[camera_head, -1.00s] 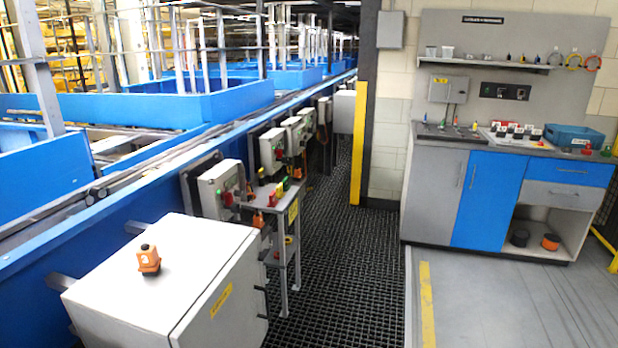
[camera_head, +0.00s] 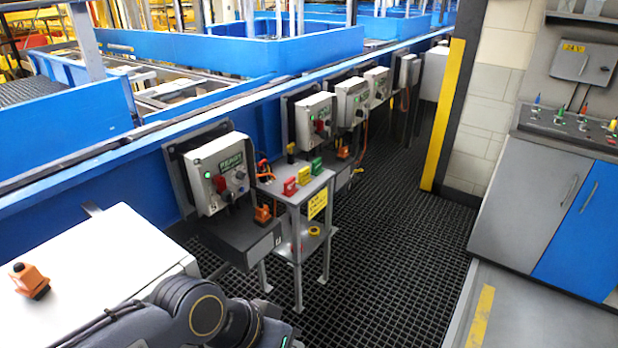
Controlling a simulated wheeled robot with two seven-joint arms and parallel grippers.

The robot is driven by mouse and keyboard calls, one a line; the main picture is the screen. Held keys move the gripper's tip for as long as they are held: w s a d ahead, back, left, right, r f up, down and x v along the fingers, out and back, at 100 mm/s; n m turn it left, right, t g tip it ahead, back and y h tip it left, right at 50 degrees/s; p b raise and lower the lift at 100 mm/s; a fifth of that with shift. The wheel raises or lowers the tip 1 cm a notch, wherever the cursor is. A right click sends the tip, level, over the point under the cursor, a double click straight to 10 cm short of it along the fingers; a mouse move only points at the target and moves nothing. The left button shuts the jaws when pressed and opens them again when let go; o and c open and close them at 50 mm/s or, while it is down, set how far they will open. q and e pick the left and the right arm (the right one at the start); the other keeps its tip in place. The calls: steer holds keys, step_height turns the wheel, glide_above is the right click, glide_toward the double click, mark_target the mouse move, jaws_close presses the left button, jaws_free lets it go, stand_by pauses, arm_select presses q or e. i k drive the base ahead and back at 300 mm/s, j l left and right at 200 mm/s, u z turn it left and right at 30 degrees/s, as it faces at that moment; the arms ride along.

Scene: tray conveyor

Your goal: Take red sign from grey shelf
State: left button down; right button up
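The grey shelf (camera_head: 291,197) is a small two-level stand beside the conveyor, in the middle of the head view. A small red sign-like piece (camera_head: 290,187) stands on its top. A dark arm of mine comes in at the bottom left, short of the shelf. Neither gripper shows in the view.
A control box (camera_head: 222,172) stands left of the shelf, with a grey ledge (camera_head: 236,238) below it. A white cabinet (camera_head: 95,262) with an orange device (camera_head: 30,280) is at lower left. The grating floor (camera_head: 380,255) right of the shelf is clear. A workbench (camera_head: 530,200) stands at right.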

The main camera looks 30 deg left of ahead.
mark_target(290, 188)
steer(key=i+u, duration=0.35)
steer(key=i+l+u, duration=0.1)
steer(key=i+u, duration=0.25)
steer(key=i+l+u, duration=0.2)
steer(key=i+u, duration=0.4)
steer(key=u, duration=0.2)
steer(key=i+l+u, duration=0.2)
steer(key=u, duration=0.25)
steer(key=i+l+u, duration=0.25)
steer(key=u, duration=0.25)
steer(key=i+l+u, duration=0.2)
steer(key=l+u, duration=0.25)
steer(key=i+l+u, duration=0.1)
steer(key=l+u, duration=0.15)
steer(key=u, duration=0.2)
